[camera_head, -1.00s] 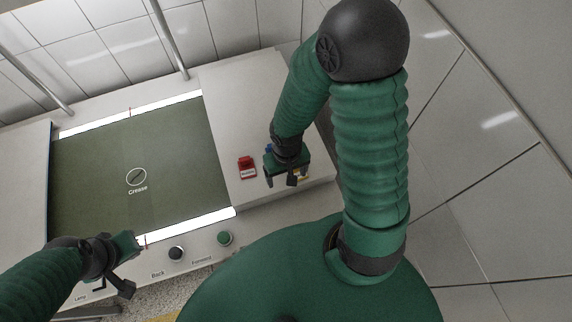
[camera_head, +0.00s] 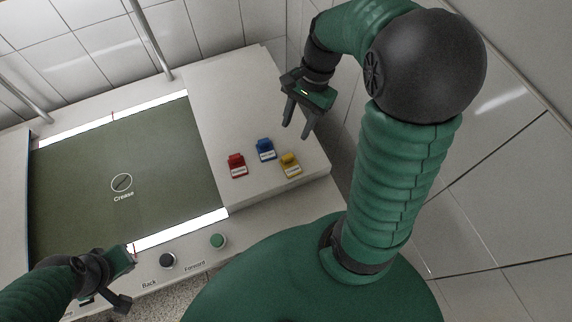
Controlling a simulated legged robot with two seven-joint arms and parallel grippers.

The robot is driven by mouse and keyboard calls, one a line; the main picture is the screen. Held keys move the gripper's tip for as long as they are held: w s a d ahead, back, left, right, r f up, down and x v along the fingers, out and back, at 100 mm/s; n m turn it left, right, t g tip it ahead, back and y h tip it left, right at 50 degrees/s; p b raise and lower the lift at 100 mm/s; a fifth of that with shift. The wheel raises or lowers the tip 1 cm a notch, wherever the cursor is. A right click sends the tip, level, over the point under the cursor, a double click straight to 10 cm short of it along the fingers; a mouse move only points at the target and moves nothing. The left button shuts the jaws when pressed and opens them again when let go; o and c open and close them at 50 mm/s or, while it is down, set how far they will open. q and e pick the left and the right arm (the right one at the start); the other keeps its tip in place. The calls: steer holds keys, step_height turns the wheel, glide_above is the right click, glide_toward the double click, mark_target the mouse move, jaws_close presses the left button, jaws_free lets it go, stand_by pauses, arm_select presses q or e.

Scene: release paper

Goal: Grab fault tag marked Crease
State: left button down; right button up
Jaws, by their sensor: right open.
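Three small tags lie on the white side surface: a red tag (camera_head: 237,165), a blue tag (camera_head: 265,150) and a yellow tag (camera_head: 290,164). Each has a white label too small to read. The word Crease (camera_head: 123,197) shows under a circled mark (camera_head: 122,183) on the dark green panel (camera_head: 75,170). My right gripper (camera_head: 297,129) is open and empty, above and just beyond the blue and yellow tags, near the surface's right edge. My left gripper (camera_head: 126,280) is at the panel's front edge, away from the tags; its jaw opening is unclear.
A black Back button (camera_head: 167,261) and a green Forward button (camera_head: 217,241) sit on the front strip. Bright white strips border the panel. The white side surface (camera_head: 225,90) is bare behind the tags. Metal posts (camera_head: 150,40) stand at the back.

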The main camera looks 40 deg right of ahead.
steer(key=w+d+f+m+t+y+b, duration=0.1)
steer(key=d+f+m+b, duration=0.1)
steer(key=d+m, duration=0.3)
glide_above(289, 155)
steer(key=d, duration=0.2)
steer(key=shift+m, duration=0.3)
steer(key=f, duration=1)
steer(key=shift+w+a, duration=0.1)
steer(key=shift+a, duration=0.15)
steer(key=x, duration=0.5)
steer(key=shift+s+d+f+p, duration=0.3)
steer(key=shift+s, duration=0.05)
arm_select(q)
steer(key=x, duration=0.4)
steer(key=shift+s+d, duration=0.1)
steer(key=shift+s, duration=0.2)
arm_select(e)
steer(key=shift+a, duration=0.1)
steer(key=shift+c, duration=1.3)
arm_select(q)
steer(key=shift+s, duration=0.1)
arm_select(e)
jaws_close()
